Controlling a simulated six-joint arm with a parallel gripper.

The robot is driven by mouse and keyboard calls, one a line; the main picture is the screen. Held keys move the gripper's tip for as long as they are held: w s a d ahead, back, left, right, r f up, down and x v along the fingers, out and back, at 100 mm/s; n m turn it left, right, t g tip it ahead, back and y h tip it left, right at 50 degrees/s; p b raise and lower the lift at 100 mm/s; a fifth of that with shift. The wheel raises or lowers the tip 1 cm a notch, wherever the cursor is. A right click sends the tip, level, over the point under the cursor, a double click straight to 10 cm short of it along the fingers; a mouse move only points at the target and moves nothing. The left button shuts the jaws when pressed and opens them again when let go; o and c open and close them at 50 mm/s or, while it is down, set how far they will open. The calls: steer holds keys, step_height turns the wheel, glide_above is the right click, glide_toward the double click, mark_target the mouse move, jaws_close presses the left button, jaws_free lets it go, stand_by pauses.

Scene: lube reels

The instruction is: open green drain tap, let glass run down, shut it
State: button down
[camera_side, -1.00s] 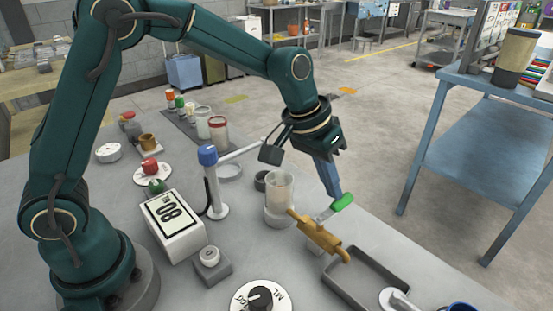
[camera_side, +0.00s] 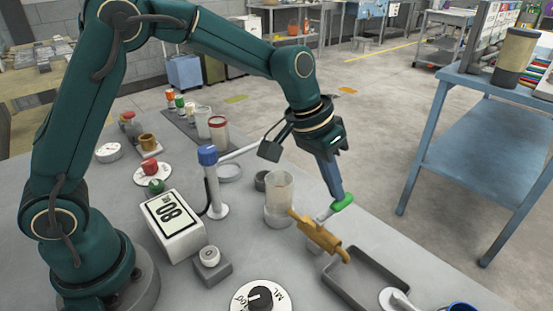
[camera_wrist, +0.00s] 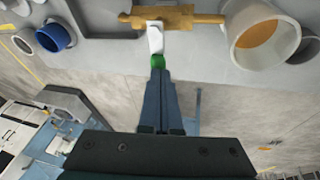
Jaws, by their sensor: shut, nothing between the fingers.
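The brass drain tap (camera_side: 320,235) sits beside the glass with its spout over a grey tray (camera_side: 382,272). Its pale lever ends in a green grip (camera_side: 342,202) and slants up to the right. The clear glass (camera_side: 279,195) stands upright to the left of the tap. The wrist view shows amber inside the glass (camera_wrist: 258,35); the exact level is hard to read. My gripper (camera_side: 337,196) is shut and empty, its fingertips at the green grip, apparently touching it. In the wrist view, my fingertips (camera_wrist: 158,75) meet the green grip (camera_wrist: 158,62).
A blue-capped post (camera_side: 211,180) with a side arm stands left of the glass. A display box reading 08 (camera_side: 174,225) and a dial (camera_side: 262,298) are nearer the front. A blue cup (camera_side: 461,308) lies at the lower right. Open floor lies beyond the bench edge.

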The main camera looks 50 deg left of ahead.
mark_target(333, 214)
steer(key=shift+d+m, duration=0.15)
steer(key=shift+m, duration=0.35)
steer(key=m, duration=0.1)
steer(key=d+m+g, duration=0.1)
steer(key=shift+w+m+h, duration=0.1)
steer(key=shift+m+h, duration=0.2)
steer(key=shift+h, duration=0.1)
steer(key=d+m+g, duration=0.1)
steer(key=m, duration=0.3)
steer(key=s+d+m+g, duration=0.1)
steer(key=m, duration=0.2)
steer(key=s+d+m+g, duration=0.1)
steer(key=m+g, duration=0.1)
steer(key=m, duration=0.2)
steer(key=shift+s+d+f+m, duration=0.1)
steer(key=shift+s+d+m, duration=0.05)
steer(key=shift+d+m, duration=0.15)
steer(key=shift+s+a, duration=0.3)
steer(key=shift+a, duration=0.45)
steer(key=shift+r, duration=0.2)
steer(key=shift+v, duration=2.45)
